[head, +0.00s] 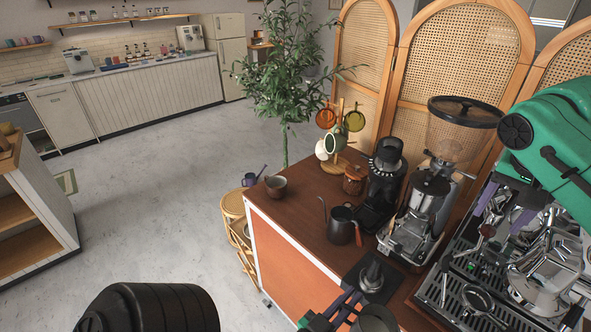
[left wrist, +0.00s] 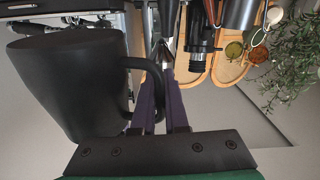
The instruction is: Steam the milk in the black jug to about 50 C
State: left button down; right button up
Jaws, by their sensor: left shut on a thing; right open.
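The black jug (head: 375,319) shows at the bottom edge of the head view, cut off by the frame. In the left wrist view the jug (left wrist: 70,85) is large, and its inside and any milk are hidden. My left gripper (head: 345,306) is shut on the jug's handle, its purple fingers (left wrist: 162,105) around it. The jug is held in front of the counter's near edge. The espresso machine (head: 462,262) stands at the right, with chrome parts and a drip tray. My right gripper (head: 502,208) is open in front of the machine, its purple fingers apart.
A tamper (head: 371,274) stands on a dark mat near the jug. Behind it are a black gooseneck kettle (head: 341,225), a grinder (head: 430,200) and a bowl (head: 276,188). A portafilter (head: 478,299) is at the machine. Open floor lies left of the counter.

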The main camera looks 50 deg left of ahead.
aim_at(388, 330)
pick_arm(q)
jog(key=shift+r, duration=0.1)
pick_arm(e)
jog(key=shift+s, duration=0.1)
pick_arm(q)
jog(key=shift+d, duration=0.1)
jog(key=w+d+g+h, duration=0.1)
jog(key=w+d+f+m+g+h, duration=0.1)
jog(key=d+h, duration=0.1)
jog(key=w+d+f+h, duration=0.1)
jog(key=d, duration=0.1)
jog(key=shift+w+d+m+g+h, duration=0.1)
jog(key=shift+w+m+g+h, duration=0.05)
jog(key=shift+m+g+h, duration=0.2)
jog(key=d+m+g+h, duration=0.1)
jog(key=d+g, duration=0.1)
jog(key=d+f+m+g+h, duration=0.1)
jog(key=d+h, duration=0.1)
jog(key=d, duration=0.1)
jog(key=shift+f+g, duration=0.1)
jog(key=shift+g, duration=0.25)
pick_arm(e)
jog(key=shift+r, duration=0.1)
pick_arm(q)
jog(key=shift+w+f, duration=1.45)
jog(key=shift+w, duration=2.5)
jog(key=w+r, duration=0.7)
jog(key=w, duration=0.1)
jog(key=shift+a+r, duration=0.35)
jog(key=shift+r, duration=0.05)
